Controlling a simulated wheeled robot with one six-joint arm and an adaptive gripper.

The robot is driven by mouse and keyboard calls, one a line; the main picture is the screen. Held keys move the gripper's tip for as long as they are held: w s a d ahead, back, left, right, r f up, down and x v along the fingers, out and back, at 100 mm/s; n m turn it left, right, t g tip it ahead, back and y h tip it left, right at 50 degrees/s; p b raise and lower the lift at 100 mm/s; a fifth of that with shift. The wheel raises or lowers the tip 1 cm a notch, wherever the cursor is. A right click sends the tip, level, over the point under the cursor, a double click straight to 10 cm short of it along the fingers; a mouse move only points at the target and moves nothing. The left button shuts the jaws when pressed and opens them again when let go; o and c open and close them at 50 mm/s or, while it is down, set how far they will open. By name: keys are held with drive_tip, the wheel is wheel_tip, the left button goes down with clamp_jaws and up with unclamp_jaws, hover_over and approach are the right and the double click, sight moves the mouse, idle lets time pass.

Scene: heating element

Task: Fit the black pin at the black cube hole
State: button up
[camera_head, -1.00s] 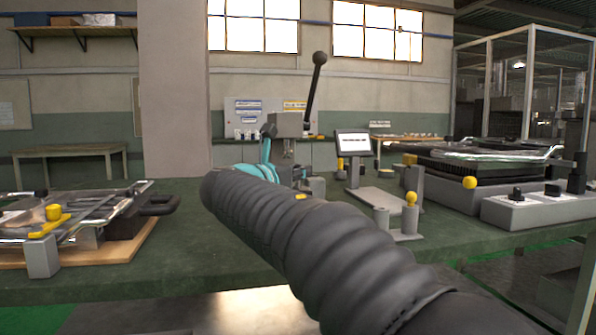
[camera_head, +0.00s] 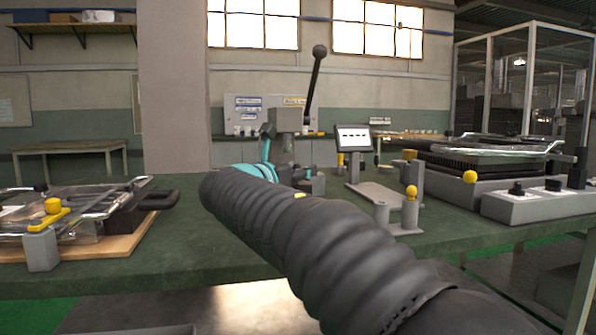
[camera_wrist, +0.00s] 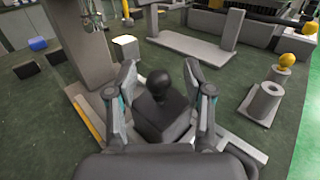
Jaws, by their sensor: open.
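In the wrist view my gripper (camera_wrist: 159,68) is open, with one finger on each side of a black ball-topped pin (camera_wrist: 158,82). A dark cube-shaped block (camera_wrist: 163,115) is directly below the ball, between the fingers. I cannot tell whether the pin sits in a hole of this block; the stem and any hole are hidden. Gaps show between the ball and both fingers. In the head view my sleeved arm covers the pin, the block and most of the gripper.
A grey lever press (camera_head: 287,122) stands behind the gripper. A grey stand with a yellow knob (camera_wrist: 285,61) and a hollow cylinder (camera_wrist: 264,100) are at right. A small screen (camera_head: 353,140) stands behind. Small dark blocks (camera_wrist: 25,70) lie at left.

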drive_tip(key=v, duration=1.1)
drive_tip(key=shift+s+a, duration=0.15)
drive_tip(key=shift+s, duration=0.2)
